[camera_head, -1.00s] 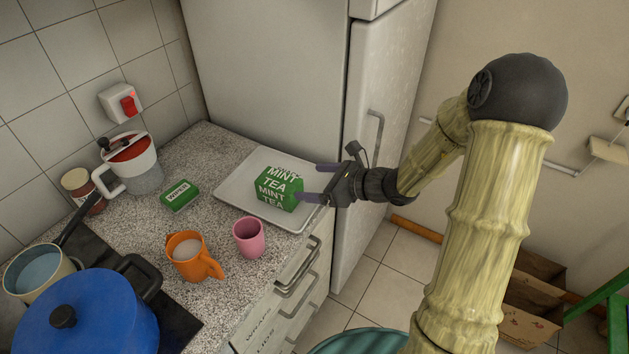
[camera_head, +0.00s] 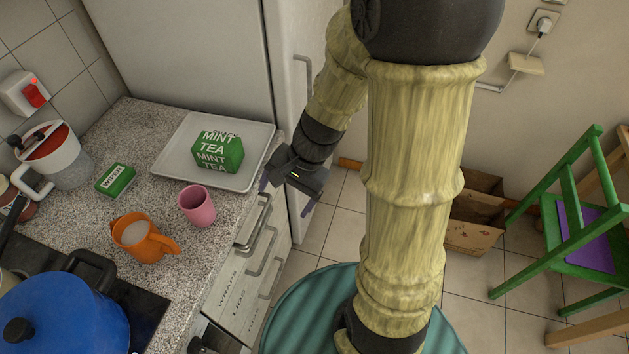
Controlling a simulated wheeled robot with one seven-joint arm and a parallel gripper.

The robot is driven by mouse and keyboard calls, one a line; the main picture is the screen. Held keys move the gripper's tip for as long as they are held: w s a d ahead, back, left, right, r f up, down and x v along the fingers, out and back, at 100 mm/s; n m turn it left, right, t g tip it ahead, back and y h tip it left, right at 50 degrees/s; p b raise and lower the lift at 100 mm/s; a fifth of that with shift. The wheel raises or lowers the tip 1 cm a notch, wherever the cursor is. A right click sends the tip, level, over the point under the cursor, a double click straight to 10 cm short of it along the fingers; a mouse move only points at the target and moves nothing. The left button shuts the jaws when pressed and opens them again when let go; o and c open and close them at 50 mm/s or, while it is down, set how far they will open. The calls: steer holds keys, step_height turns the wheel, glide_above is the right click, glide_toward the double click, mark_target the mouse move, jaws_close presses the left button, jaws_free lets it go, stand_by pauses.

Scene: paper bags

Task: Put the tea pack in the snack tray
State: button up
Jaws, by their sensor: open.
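The green tea pack (camera_head: 218,152), printed "MINT TEA", rests in the light grey snack tray (camera_head: 171,173) at the back of the counter. It sits on the tray's floor, inside the rim. My gripper (camera_head: 288,198) is open and empty, with its fingers pointing down. It is to the right of the tray, past the counter's edge, and apart from the tea pack.
A pink cup (camera_head: 198,208) and an orange mug (camera_head: 142,240) stand in front of the tray. A green wipes pack (camera_head: 115,180) lies left of it. A blue pot (camera_head: 62,315) is on the stove. The fridge (camera_head: 190,60) stands behind, and a green chair (camera_head: 575,230) is at right.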

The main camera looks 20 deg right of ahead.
steer(key=s+d+r+n+t+h, duration=0.1)
steer(key=d+r+n+t+h, duration=0.1)
steer(key=n, duration=0.7)
steer(key=shift+s+d+r+h, duration=0.3)
steer(key=shift+d+r+h, duration=0.25)
steer(key=shift+d+h, duration=1)
steer(key=shift+d+y, duration=0.35)
